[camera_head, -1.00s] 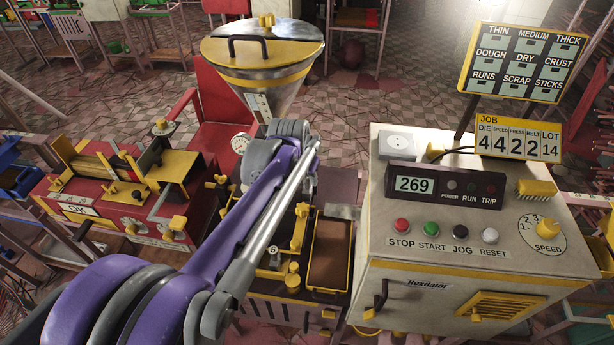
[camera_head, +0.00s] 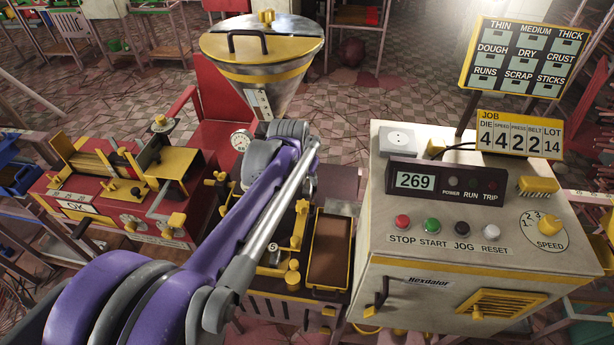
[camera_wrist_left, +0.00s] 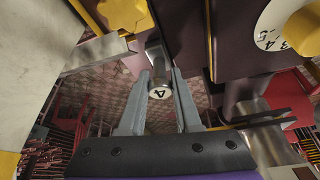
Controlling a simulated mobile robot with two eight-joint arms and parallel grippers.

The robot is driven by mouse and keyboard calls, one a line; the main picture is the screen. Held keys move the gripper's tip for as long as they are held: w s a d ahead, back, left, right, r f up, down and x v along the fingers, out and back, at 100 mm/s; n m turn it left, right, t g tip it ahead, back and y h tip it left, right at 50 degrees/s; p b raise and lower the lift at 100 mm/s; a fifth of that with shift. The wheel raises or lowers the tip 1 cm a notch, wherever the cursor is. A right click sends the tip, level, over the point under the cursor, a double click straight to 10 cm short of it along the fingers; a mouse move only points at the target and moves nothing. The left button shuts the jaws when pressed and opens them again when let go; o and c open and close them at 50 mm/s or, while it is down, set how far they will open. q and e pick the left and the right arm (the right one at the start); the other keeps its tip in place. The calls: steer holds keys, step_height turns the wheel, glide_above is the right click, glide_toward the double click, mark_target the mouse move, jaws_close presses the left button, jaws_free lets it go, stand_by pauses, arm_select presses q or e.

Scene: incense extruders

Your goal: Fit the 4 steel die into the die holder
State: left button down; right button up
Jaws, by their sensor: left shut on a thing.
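The 4 steel die (camera_wrist_left: 159,91) is a short steel cylinder with a black 4 on its pale end face. In the left wrist view it sits between the fingertips of my left gripper (camera_wrist_left: 161,76), which is shut on it. A steel cylindrical part shows just beyond the die; I cannot tell whether it is the die's own body or the holder. In the head view my purple arm hides the gripper and the die. I cannot clearly make out the die holder. My right gripper is not in view.
The extruder's hopper (camera_head: 262,55) stands behind my arm. A brown tray (camera_head: 330,250) and the control cabinet (camera_head: 470,300) lie to its right, a red machine (camera_head: 120,205) to its left. In the wrist view, yellow-edged machine parts and a yellow dial knob (camera_wrist_left: 304,30) crowd the gripper.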

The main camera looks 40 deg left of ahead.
arm_select(q)
steer(key=shift+f+b, duration=0.35)
steer(key=shift+f, duration=0.25)
steer(key=c, duration=0.5)
jaws_free()
steer(key=shift+r, duration=0.1)
steer(key=p+v, duration=0.1)
steer(key=v, duration=0.9)
steer(key=shift+s+r, duration=0.15)
steer(key=shift+r, duration=0.2)
